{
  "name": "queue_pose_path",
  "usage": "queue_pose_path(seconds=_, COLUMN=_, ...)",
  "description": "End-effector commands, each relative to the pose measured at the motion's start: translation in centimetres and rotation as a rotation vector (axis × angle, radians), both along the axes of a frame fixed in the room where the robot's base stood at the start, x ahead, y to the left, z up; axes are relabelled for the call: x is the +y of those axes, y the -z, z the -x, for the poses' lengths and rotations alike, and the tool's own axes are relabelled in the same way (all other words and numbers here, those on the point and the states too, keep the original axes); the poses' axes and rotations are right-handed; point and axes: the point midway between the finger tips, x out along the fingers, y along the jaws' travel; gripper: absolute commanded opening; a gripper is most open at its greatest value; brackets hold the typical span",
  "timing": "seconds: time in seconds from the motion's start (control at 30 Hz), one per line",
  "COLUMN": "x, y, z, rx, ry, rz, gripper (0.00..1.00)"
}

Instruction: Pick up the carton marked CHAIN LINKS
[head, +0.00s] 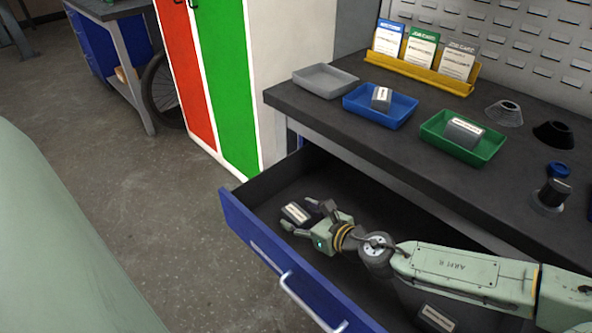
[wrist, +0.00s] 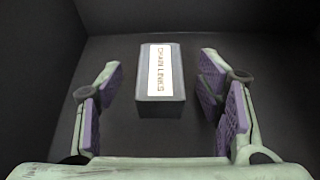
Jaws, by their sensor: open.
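The carton marked CHAIN LINKS (wrist: 160,85) is a small dark grey box with a white label on top. It lies on the floor of the open blue drawer (head: 262,245), and in the head view the carton (head: 296,213) shows near the drawer's far left end. My gripper (head: 306,217) reaches down into the drawer with its fingers open.
Another labelled carton (head: 437,317) lies in the drawer's near part, beside my arm. On the bench above stand a grey tray (head: 325,80), a blue tray (head: 380,106) and a green tray (head: 463,137). The drawer walls enclose my gripper.

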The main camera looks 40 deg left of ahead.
Motion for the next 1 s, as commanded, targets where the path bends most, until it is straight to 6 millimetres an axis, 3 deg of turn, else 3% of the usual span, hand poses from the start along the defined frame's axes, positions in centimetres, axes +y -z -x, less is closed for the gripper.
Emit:
queue_pose_path(seconds=0.13, x=1.7, y=0.6, z=-0.2, rx=0.000, ry=-0.001, rz=-0.001, gripper=0.61)
queue_pose_path(seconds=0.43, x=2.0, y=0.8, z=-0.3, rx=0.000, ry=0.001, rz=0.000, gripper=0.60)
queue_pose_path(seconds=1.0, x=2.0, y=0.8, z=-0.3, rx=0.000, ry=0.000, rz=0.000, gripper=0.22)
